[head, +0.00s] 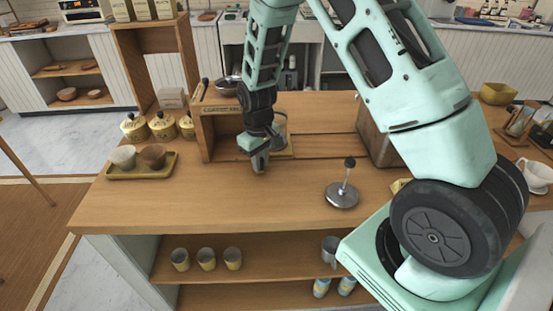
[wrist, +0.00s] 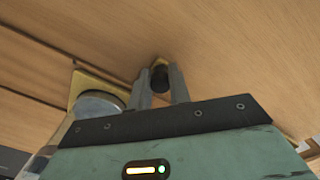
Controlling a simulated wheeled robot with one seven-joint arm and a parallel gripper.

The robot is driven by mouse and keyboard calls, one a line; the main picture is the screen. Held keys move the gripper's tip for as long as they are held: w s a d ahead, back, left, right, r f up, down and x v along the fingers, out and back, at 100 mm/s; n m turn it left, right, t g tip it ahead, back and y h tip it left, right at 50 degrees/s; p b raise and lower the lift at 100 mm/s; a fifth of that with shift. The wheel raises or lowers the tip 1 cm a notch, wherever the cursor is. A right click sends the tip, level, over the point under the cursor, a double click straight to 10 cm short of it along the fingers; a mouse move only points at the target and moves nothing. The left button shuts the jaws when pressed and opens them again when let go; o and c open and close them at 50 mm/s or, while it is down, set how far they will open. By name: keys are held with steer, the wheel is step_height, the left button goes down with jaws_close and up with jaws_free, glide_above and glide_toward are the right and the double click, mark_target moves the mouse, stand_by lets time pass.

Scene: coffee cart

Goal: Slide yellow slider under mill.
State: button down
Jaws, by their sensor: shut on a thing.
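The yellow slider (head: 287,152) is a flat plate on the counter, mostly behind my gripper in the head view. A clear jar (head: 280,127) stands on it. In the wrist view, a corner of the yellow slider (wrist: 78,84) and the jar's grey round top (wrist: 100,103) show at left. My gripper (head: 259,163) points down, low over the counter. In the wrist view its fingers (wrist: 160,88) are shut on a dark knob (wrist: 160,77) with a yellow tip beyond it. A brown wooden housing (head: 376,138), possibly the mill, stands to the right, partly behind my arm.
Dark grooves (head: 325,158) run across the counter towards the housing. An open wooden box (head: 226,135) stands just left of my gripper. A tamper-like metal tool (head: 342,194) stands in front at right. A tray (head: 140,172) with two cups sits at far left. The front middle counter is clear.

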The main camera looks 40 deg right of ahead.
steer(key=w+a, duration=0.2)
steer(key=a, duration=0.1)
steer(key=w+a, duration=0.2)
steer(key=a, duration=0.1)
steer(key=w+a, duration=0.3)
steer(key=a, duration=0.1)
steer(key=shift+a+r, duration=0.1)
steer(key=c, duration=1.3)
jaws_free()
steer(key=shift+w+a, duration=0.1)
steer(key=shift+a, duration=0.05)
